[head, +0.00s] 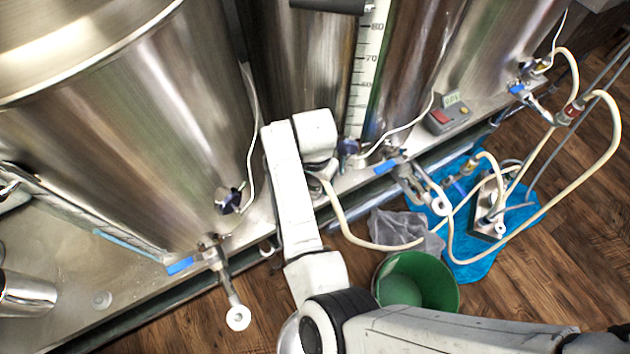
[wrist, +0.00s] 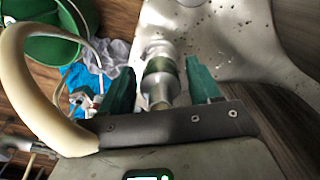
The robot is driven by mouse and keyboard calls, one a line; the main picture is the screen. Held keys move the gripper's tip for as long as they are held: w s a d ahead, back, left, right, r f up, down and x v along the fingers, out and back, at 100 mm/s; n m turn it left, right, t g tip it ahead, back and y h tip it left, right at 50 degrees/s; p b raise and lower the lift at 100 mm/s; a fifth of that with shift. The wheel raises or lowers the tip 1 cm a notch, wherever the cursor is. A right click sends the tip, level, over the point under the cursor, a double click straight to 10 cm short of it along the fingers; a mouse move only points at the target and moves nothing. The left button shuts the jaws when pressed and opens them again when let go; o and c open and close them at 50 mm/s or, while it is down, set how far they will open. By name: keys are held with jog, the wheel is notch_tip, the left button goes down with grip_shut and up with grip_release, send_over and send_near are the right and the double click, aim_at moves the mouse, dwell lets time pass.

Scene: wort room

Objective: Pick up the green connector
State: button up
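In the wrist view, a metal connector with a dull green band (wrist: 160,66) stands out from a pale, speckled surface. It lies between the two green fingers of my gripper (wrist: 158,84). The fingers are apart, with a visible gap on each side of the connector, so my gripper is open around it and not clamped. In the head view, my white arm hides the connector and the fingertips.
A beige hose (wrist: 38,85) curves close to my gripper's left side. A green bucket (head: 441,284) stands on the wooden floor beside a blue mat (head: 478,268) with a pump and hoses. Large steel tanks (head: 130,120) line the bench, with valves protruding.

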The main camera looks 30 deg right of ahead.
jog(key=c, duration=1)
jog(key=shift+o, duration=0.2)
jog(key=shift+r, duration=0.1)
notch_tip(320, 180, up, 10)
jog(key=shift+f+p, duration=0.1)
jog(key=shift+p, duration=0.8)
jog(key=shift+r+p, duration=2.3)
jog(key=shift+p, duration=0.05)
